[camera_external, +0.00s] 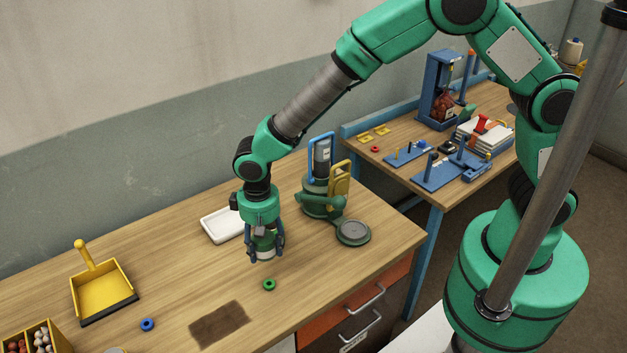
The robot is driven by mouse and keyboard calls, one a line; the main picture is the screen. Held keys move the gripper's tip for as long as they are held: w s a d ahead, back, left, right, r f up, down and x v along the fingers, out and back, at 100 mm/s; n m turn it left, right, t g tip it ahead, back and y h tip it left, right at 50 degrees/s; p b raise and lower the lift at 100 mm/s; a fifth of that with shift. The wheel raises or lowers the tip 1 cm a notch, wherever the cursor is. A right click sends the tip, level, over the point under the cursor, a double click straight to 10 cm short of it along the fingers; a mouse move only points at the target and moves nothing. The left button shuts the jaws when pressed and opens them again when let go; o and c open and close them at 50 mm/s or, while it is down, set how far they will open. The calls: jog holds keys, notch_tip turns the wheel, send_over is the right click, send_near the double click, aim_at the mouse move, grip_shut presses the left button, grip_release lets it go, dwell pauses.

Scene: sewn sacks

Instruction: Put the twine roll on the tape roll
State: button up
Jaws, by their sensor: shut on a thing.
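My gripper (265,254) points straight down over the wooden workbench (180,260), near its middle. It is shut on a small pale and green item, which is mostly hidden between the fingers; it may be the twine roll. Whether the item touches the bench is hard to tell. A small green ring (269,284) lies flat on the bench just in front of the gripper, and a small blue ring (148,324) lies farther left. I cannot tell for sure which thing is the tape roll; a round grey item (115,350) is cut off at the bottom edge.
A white tray (212,228) lies just left of and behind my gripper. A green machine (318,197) with a round plate (353,232) stands to the right. A yellow dustpan (102,290) lies left. A dark patch (219,324) marks the front. A second bench (400,170) holds blue fixtures.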

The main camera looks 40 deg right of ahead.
jog(key=w+d+r+p, duration=0.1)
jog(key=w+d+r, duration=0.2)
jog(key=w, duration=0.3)
jog(key=w+d+r+p, duration=0.1)
jog(key=w+d+r, duration=0.2)
jog(key=w+d, duration=0.2)
jog(key=shift+w+d+r+m, duration=0.3)
jog(key=shift+w+d+m, duration=0.05)
jog(key=shift+d+m, duration=0.1)
jog(key=shift+f, duration=0.1)
send_over(270, 225)
jog(key=shift+f, duration=3)
jog(key=shift+f, duration=0.1)
jog(key=shift+f, duration=1.8)
jog(key=shift+f, duration=0.15)
jog(key=o, duration=1.3)
